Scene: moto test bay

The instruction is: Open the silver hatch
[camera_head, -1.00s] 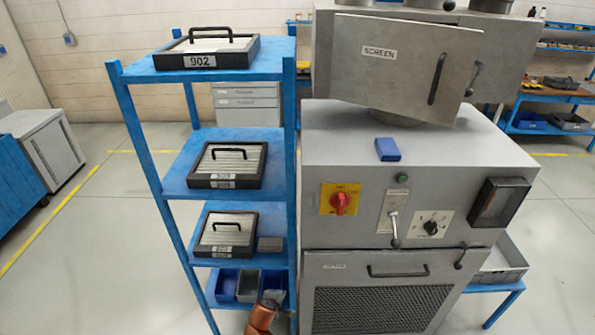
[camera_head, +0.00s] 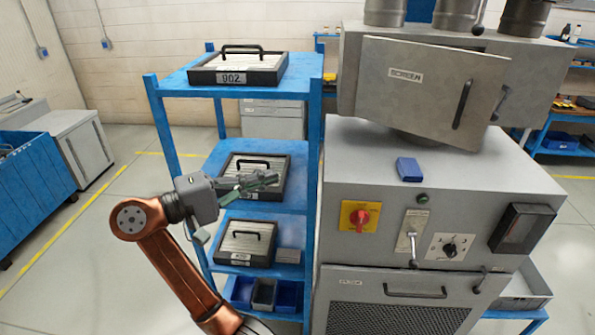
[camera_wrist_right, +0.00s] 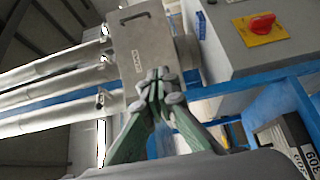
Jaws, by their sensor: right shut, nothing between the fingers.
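The silver hatch (camera_head: 425,90) is a grey metal door labelled SCREEN on the box above the grey machine. It has a black bar handle (camera_head: 462,103) near its right edge. Its right side seems to stand a little off the box; how far I cannot tell. My right gripper (camera_head: 272,180) is shut and empty, in front of the blue shelf, left of and below the hatch, apart from it. In the wrist view the hatch (camera_wrist_right: 140,50) lies beyond the closed fingertips (camera_wrist_right: 158,78). My left gripper is not in view.
The blue shelf (camera_head: 190,90) with black-framed cases stands left of the grey machine (camera_head: 340,180). A blue box (camera_head: 409,169) lies on the machine top. A red knob (camera_head: 360,216) and levers are on its front. Open floor lies at left.

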